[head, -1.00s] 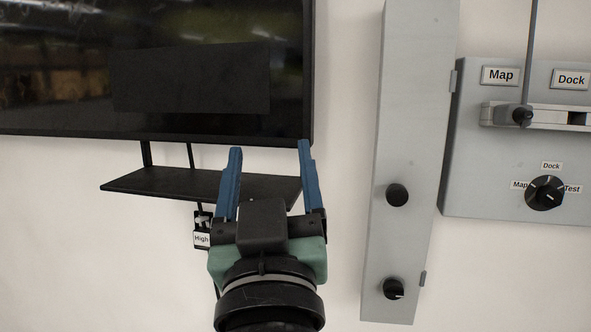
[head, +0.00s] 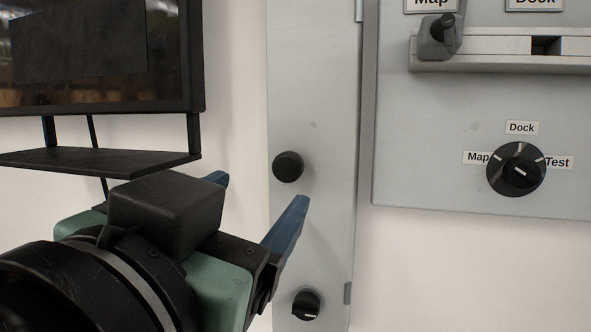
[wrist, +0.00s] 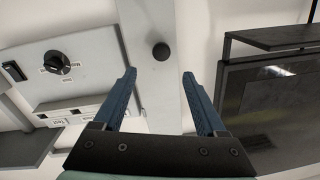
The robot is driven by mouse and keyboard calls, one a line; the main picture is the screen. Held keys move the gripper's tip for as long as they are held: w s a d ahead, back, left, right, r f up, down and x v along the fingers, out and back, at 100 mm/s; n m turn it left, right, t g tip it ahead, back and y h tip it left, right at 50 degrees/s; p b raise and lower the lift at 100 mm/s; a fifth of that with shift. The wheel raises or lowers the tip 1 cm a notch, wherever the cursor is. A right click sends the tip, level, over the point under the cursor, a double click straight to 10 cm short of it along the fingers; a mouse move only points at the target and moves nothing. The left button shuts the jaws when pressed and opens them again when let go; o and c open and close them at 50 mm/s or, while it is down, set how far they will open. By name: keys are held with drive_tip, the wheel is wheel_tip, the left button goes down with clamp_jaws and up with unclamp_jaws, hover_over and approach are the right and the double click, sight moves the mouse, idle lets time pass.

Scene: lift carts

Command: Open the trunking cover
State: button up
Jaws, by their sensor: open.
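The trunking cover (head: 315,100) is a tall, narrow grey metal panel on the wall, lying flat and closed. It carries a round black upper knob (head: 288,166) and a lower black knob (head: 306,305) with a white mark. Hinges show on its right edge. My gripper (head: 260,190) is open and empty, its blue fingers pointing towards the cover beside the upper knob. In the wrist view, which is upside down, the cover (wrist: 157,95) lies beyond my open fingers (wrist: 159,74). The upper knob (wrist: 160,52) shows between and past the fingertips, not gripped.
A grey control box (head: 440,120) with a Map/Dock slide handle (head: 440,36) and a rotary selector (head: 516,169) is right of the cover. A dark screen (head: 165,60) and a black shelf (head: 100,158) are to the left. Bare wall lies below the box.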

sight(286, 167)
drive_tip(key=p+x, duration=1.2)
drive_tip(key=p, duration=0.1)
drive_tip(key=shift+w+r, duration=0.1)
drive_tip(key=shift+w, duration=0.15)
clamp_jaws()
idle(1.3)
